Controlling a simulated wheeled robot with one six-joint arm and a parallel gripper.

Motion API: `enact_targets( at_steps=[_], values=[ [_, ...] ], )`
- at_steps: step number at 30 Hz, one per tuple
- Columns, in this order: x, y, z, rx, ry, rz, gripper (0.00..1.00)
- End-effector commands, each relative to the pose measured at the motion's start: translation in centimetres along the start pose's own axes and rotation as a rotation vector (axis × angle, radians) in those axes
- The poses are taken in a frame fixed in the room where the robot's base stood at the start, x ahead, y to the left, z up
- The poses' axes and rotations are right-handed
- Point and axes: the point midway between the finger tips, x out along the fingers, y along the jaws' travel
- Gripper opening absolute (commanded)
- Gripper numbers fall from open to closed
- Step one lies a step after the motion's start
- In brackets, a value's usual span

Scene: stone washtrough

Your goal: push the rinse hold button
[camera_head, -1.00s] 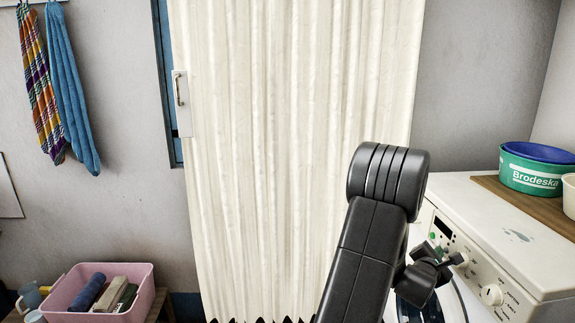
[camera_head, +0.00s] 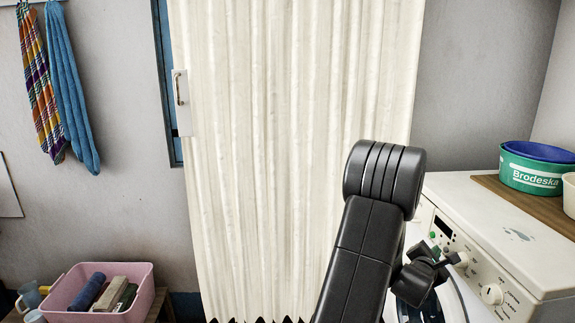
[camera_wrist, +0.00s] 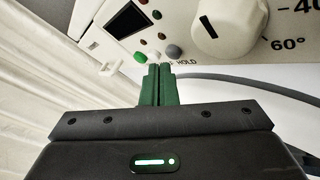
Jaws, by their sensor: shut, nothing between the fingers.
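The washing machine's control panel (camera_wrist: 115,55) fills the upper part of the wrist view. On it a grey round button (camera_wrist: 174,51) sits just above the printed word HOLD; the start of that label is hidden by my fingers.
A large white dial (camera_wrist: 222,25) is right of the buttons, and a dark display (camera_wrist: 127,20) is upper left. The washing machine (camera_head: 520,222) carries a board with a green tub (camera_head: 530,175). A cream curtain (camera_head: 290,150) hangs left of it. A pink basket (camera_head: 100,295) is lower left.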

Motion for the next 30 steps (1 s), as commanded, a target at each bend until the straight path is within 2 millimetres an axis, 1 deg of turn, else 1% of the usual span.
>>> enact_targets(
  at_steps=[4, 7, 22, 30],
  values=[
    [-0.1, 0.1, -0.1, 0.000, 0.000, 0.000, 0.00],
    [-0.5, 0.5, -0.4, 0.000, 0.000, 0.002, 0.00],
    [-3.9, 2.9, -2.8, 0.000, 0.001, 0.001, 0.00],
    [-4.2, 3.0, -3.0, 0.000, 0.000, 0.000, 0.00]
  ],
)
